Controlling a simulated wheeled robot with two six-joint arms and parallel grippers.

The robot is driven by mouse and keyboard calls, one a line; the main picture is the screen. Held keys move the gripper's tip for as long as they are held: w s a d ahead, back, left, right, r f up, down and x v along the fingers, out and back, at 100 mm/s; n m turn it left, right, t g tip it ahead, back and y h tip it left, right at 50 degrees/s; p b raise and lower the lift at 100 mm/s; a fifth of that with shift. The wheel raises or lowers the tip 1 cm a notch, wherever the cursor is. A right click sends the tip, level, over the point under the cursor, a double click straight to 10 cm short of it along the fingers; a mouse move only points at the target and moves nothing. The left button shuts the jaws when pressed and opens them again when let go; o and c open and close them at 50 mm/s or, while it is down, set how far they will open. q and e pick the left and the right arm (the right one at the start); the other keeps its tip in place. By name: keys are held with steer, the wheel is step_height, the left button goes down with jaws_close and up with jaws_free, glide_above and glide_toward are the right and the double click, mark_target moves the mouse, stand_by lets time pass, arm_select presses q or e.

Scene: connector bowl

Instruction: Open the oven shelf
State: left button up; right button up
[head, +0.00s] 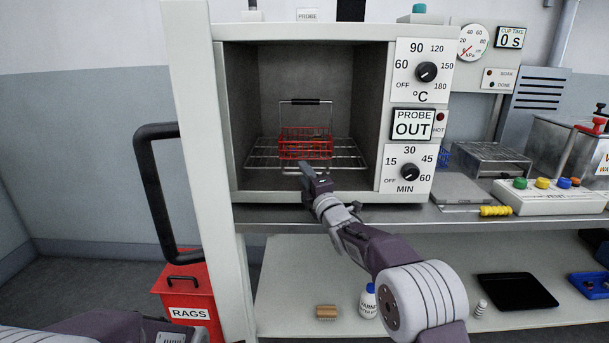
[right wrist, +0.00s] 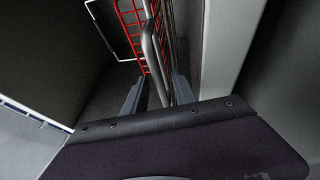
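The oven (head: 300,100) stands open, its door (head: 205,170) swung out to the left with a black handle (head: 155,190). Inside, the wire shelf (head: 262,153) carries a red wire basket (head: 305,143) with a raised black-gripped handle. My right gripper (head: 308,172) is at the shelf's front edge, just below the basket. In the right wrist view, the shelf's metal front rail (right wrist: 150,50) runs between the two fingers of my right gripper (right wrist: 157,92), which stand apart with space around the rail. The red basket (right wrist: 130,25) shows beyond.
Oven dials and a "PROBE OUT" display (head: 412,124) are right of the opening. A bench (head: 370,215) continues right with a colored-button box (head: 550,195) and a yellow-handled tool (head: 495,211). A red rags bin (head: 187,295) stands below the door handle.

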steer(key=shift+w+a, duration=0.1)
steer(key=shift+w, duration=0.05)
jaws_close()
stand_by(1.4)
